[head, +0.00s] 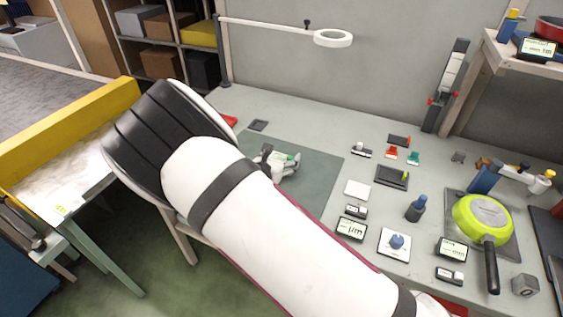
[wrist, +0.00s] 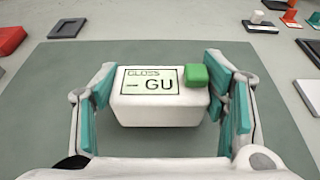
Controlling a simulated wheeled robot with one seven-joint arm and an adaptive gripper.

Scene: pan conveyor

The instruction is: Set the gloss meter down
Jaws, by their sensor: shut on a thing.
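The gloss meter (wrist: 160,112) is a white block with a pale display reading "GLOSS" and "GU" and a green button on top. It sits between the teal-padded fingers of my gripper (wrist: 158,95), which is shut on it from both sides. The meter looks level over the dark green mat (wrist: 60,80); I cannot tell whether its underside touches the mat. In the head view my gripper (head: 279,162) is low over the mat (head: 325,165), partly hidden behind my forearm, and the meter is barely visible there.
Right of the mat are a white square plate (head: 357,189), several small gauges and a dark blue bottle (head: 415,209). A green pan (head: 482,219) lies further right. A red object (wrist: 11,39) and a dark square (wrist: 68,28) lie beyond the mat. The mat around the meter is clear.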

